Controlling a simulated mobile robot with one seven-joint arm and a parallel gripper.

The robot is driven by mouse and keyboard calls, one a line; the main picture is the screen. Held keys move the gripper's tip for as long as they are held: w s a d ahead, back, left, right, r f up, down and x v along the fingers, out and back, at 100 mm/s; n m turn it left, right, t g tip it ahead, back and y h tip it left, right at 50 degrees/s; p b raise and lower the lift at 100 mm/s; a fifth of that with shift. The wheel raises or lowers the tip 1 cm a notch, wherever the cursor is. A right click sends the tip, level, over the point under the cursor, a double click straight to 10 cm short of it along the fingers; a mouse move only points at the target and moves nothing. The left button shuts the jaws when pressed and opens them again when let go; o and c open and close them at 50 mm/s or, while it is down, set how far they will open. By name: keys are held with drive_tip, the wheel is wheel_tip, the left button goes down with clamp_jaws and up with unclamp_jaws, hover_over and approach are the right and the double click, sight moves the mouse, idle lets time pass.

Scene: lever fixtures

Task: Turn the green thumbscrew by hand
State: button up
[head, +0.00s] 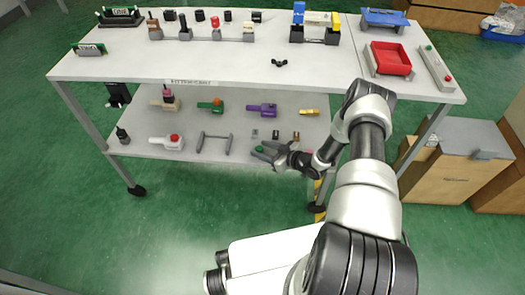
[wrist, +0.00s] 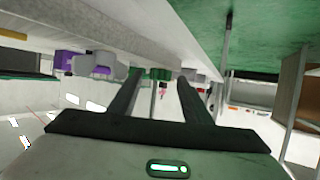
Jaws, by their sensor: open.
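My gripper (head: 263,152) reaches over the lower shelf of the cart from the right, its two dark fingers apart and pointing left. A small green piece (head: 259,149), which looks like the green thumbscrew, shows between the fingertips in the head view. In the wrist view a green piece (wrist: 158,73) also shows between the open fingers (wrist: 156,82). No finger is clearly seen touching it; its lower part and mount are hidden or too small to make out.
On the lower shelf, a purple valve (head: 262,108) and a green valve with an orange knob (head: 211,106) lie behind my gripper. A grey handle frame (head: 214,142) and a white valve with a red knob (head: 168,142) lie to its left. The upper shelf (head: 230,62) hangs above.

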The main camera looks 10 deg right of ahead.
drive_tip(key=c, duration=1)
drive_tip(key=shift+c, duration=0.2)
drive_tip(key=shift+a+m+h+p, duration=0.15)
drive_tip(key=shift+m+h+p, duration=0.15)
drive_tip(key=shift+m+h, duration=0.15)
